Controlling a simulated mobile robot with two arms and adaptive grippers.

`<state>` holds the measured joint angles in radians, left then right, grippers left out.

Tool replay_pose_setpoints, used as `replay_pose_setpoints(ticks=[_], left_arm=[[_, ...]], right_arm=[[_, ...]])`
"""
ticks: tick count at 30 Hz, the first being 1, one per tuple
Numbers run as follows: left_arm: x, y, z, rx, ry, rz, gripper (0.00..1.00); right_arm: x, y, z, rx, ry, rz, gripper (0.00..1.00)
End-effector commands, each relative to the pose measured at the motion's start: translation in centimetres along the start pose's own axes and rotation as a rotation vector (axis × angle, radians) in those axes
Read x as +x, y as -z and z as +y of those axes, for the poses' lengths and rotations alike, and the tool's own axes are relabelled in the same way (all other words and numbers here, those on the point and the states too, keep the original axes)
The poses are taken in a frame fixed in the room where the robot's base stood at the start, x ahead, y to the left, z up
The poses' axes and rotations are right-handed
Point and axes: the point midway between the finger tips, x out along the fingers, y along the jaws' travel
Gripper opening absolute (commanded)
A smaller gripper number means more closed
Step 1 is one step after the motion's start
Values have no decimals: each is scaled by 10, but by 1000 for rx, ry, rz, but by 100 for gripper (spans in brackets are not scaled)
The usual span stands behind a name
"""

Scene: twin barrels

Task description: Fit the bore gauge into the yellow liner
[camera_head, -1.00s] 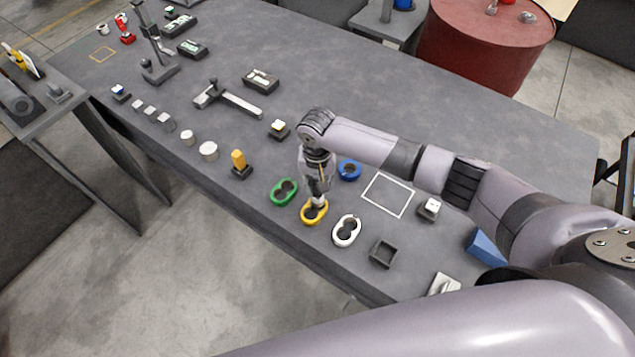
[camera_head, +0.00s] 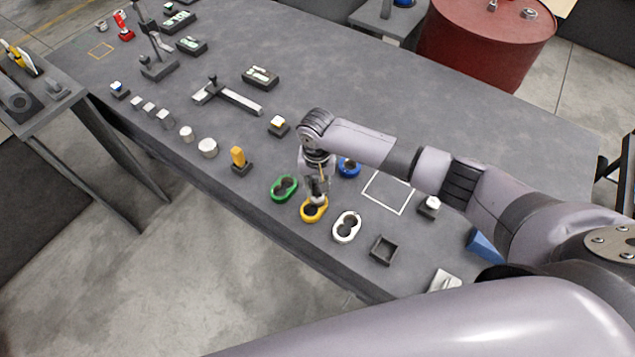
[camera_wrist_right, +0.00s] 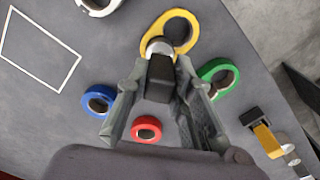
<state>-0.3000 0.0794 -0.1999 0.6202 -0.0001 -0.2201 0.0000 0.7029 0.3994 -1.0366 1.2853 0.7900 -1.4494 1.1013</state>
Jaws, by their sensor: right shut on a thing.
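The yellow liner (camera_head: 323,214), a ring piece with two joined bores, lies on the table near its front edge. It also shows at the top of the right wrist view (camera_wrist_right: 194,34). My right gripper (camera_head: 318,190) is over the liner's far end, pointing down. It is shut on the bore gauge (camera_wrist_right: 159,68), which has a black block body and a silver round end. In the wrist view the silver end overlaps the liner's nearer bore; whether it is inside or just above is hidden. The other bore looks empty. My left gripper is not in view.
A green liner (camera_head: 273,193) and a white liner (camera_head: 357,231) flank the yellow one closely. A blue liner (camera_head: 357,172) lies behind the gripper. A red ring (camera_wrist_right: 146,135) shows in the wrist view. A square dark tray (camera_head: 383,260) stands right of the white liner.

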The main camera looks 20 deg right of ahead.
Motion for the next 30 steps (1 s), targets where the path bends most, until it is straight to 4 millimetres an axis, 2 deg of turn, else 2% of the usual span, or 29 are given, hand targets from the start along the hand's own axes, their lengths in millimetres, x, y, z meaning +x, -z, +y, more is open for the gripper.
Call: replay_pose_setpoints(ticks=[26, 27, 30], left_arm=[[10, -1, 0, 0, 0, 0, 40], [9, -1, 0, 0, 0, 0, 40], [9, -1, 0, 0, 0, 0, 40]], right_arm=[[22, -1, -1, 0, 2, -1, 0], [22, 0, -1, 0, 2, -1, 23], [22, 0, -1, 0, 2, -1, 29]])
